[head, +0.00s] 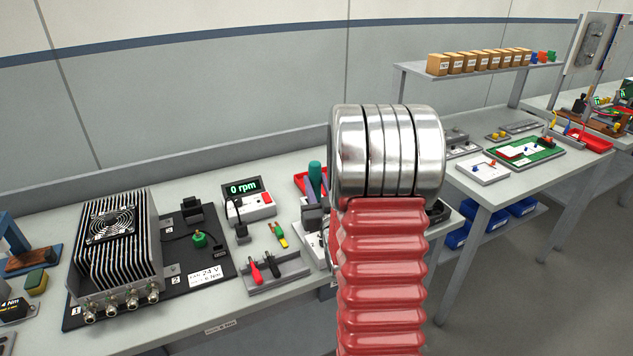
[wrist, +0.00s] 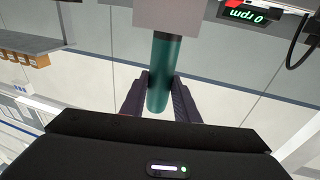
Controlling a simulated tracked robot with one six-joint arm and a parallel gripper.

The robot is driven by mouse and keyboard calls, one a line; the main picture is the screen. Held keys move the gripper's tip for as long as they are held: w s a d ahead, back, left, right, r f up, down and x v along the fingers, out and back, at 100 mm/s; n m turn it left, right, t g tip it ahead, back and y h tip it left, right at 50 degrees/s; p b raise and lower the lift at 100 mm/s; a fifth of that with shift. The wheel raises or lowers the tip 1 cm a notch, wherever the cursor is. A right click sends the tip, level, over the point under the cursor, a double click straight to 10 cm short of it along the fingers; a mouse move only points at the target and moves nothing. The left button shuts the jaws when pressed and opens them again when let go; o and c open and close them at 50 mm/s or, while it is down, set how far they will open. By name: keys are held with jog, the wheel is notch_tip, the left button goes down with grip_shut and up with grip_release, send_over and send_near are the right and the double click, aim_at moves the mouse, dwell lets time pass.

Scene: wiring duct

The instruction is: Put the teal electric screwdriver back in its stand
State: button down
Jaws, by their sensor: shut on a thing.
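The teal screwdriver (wrist: 163,65) shows in the wrist view as a teal cylinder between the two dark fingers of my gripper (wrist: 161,82), which is shut on it. Its lower end meets or passes behind a pale grey block (wrist: 178,14) at the top of that view, which may be the stand. I cannot tell whether the tool is seated in it. In the head view the screwdriver (head: 315,176) stands about upright at the bench, just left of my arm. My arm hides most of the gripper and the area around the stand there.
A 0 rpm display (head: 245,200) stands left of the screwdriver. In front are a grey tool holder (head: 275,275) with red and black handles and a finned unit (head: 115,245). A second bench (head: 500,185) is at right.

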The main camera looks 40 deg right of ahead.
jog(key=shift+f, duration=0.45)
jog(key=c, duration=1.3)
grip_release()
jog(key=shift+f, duration=0.1)
